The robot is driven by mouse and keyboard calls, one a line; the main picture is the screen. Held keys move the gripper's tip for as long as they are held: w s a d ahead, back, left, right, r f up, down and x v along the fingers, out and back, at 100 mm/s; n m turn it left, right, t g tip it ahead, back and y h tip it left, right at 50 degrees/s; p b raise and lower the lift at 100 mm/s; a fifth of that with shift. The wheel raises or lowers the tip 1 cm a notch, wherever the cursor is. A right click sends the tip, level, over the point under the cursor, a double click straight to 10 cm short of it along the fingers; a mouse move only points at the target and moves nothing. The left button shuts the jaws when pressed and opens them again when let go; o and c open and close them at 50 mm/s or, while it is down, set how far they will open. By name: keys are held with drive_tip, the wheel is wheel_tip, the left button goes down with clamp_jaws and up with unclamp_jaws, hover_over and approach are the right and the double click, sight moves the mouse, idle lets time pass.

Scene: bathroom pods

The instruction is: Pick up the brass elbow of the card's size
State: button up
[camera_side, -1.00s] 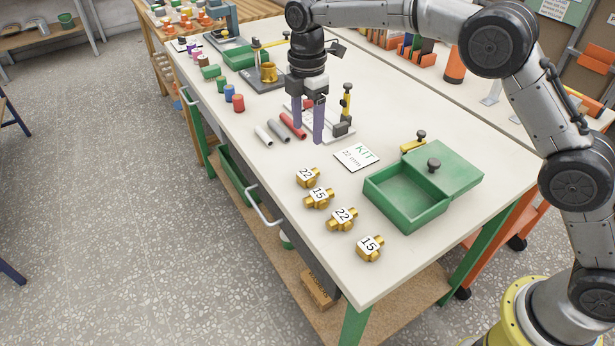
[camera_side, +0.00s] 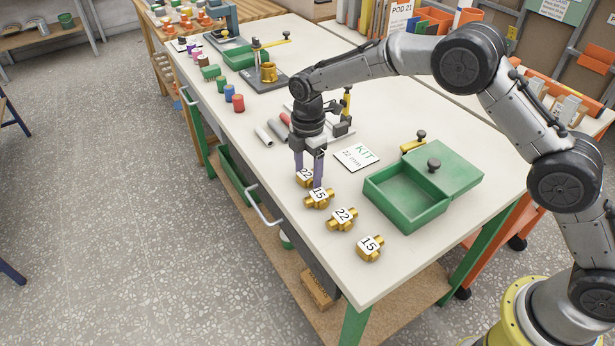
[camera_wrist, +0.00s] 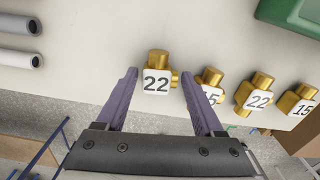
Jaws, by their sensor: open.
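The kit card (camera_side: 357,157) lies on the bench and reads 22 mm. Several brass elbows lie in a row along the bench's front edge. The far one (camera_side: 304,178) is marked 22, then come one marked 15 (camera_side: 319,198), another 22 (camera_side: 342,219) and another 15 (camera_side: 369,248). My gripper (camera_side: 309,174) is open above the far 22 elbow. In the wrist view, that 22 elbow (camera_wrist: 157,75) sits between and beyond my open fingers (camera_wrist: 161,75). The right finger partly covers the neighbouring 15 elbow (camera_wrist: 209,80).
A green box (camera_side: 405,211) with its lid (camera_side: 450,168) set partly over it stands right of the card. Grey, white and red tubes (camera_side: 278,129) lie behind my gripper. The bench's front edge is close to the elbows.

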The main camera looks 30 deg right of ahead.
drive_tip(key=shift+f, duration=0.25)
drive_tip(key=c, duration=1.1)
drive_tip(key=shift+r, duration=0.1)
